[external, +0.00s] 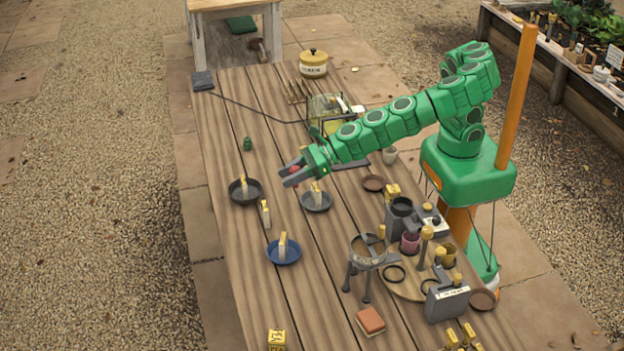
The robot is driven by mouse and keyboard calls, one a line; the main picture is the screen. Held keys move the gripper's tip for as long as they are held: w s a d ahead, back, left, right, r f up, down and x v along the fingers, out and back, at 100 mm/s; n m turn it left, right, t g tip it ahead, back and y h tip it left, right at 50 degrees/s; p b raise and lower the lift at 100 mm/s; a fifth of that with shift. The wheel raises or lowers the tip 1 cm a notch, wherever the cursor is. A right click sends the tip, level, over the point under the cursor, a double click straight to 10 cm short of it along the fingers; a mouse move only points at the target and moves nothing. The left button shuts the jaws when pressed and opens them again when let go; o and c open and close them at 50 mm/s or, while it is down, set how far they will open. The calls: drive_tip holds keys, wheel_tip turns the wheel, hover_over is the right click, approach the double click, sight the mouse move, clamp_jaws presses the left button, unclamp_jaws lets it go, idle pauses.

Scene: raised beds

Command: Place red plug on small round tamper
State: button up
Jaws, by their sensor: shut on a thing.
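My gripper (289,177) is at the end of the green arm, over the wooden table between the dark saucer and the grey saucer. It is shut on a small red thing, which I take to be the red plug (294,169). The fingers hide most of it. I cannot pick out the small round tamper for sure; several pale wooden-topped tools stand at the right, one of them a round-headed tool (427,233) near the round board.
A dark saucer (236,197), a grey saucer (327,206) and a blue saucer (297,259) each hold a pale upright marker. A ring stand (354,267) and the crowded round board (407,291) are at the right. The table's left front is mostly clear.

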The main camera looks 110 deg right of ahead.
drive_tip(key=s+d+m+g+h, duration=0.2)
drive_tip(key=s+d+m+h, duration=0.35)
drive_tip(key=d, duration=0.65)
drive_tip(key=s+d+m+g+h, duration=0.2)
drive_tip(key=s+d+m+h, duration=0.2)
drive_tip(key=s+d, duration=0.55)
drive_tip(key=s+d+r+m+g+h, duration=0.1)
drive_tip(key=s+d+m+g+h, duration=0.15)
drive_tip(key=s+d, duration=0.45)
drive_tip(key=s+d+r+m+g+h, duration=0.1)
drive_tip(key=s+d+r+m+g, duration=0.15)
drive_tip(key=s+d, duration=0.5)
drive_tip(key=shift+m+g, duration=0.25)
drive_tip(key=shift+g, duration=0.05)
drive_tip(key=w+d+f, duration=0.1)
drive_tip(key=w+f, duration=0.3)
drive_tip(key=w+d+f, duration=0.1)
drive_tip(key=w+f, duration=0.4)
drive_tip(key=w+d+f, duration=0.2)
drive_tip(key=w+f, duration=0.3)
drive_tip(key=shift+d+f, duration=0.1)
drive_tip(key=shift+w+d+f, duration=0.15)
drive_tip(key=shift+w+f, duration=0.6)
drive_tip(key=shift+f, duration=1.55)
drive_tip(key=shift+f, duration=0.1)
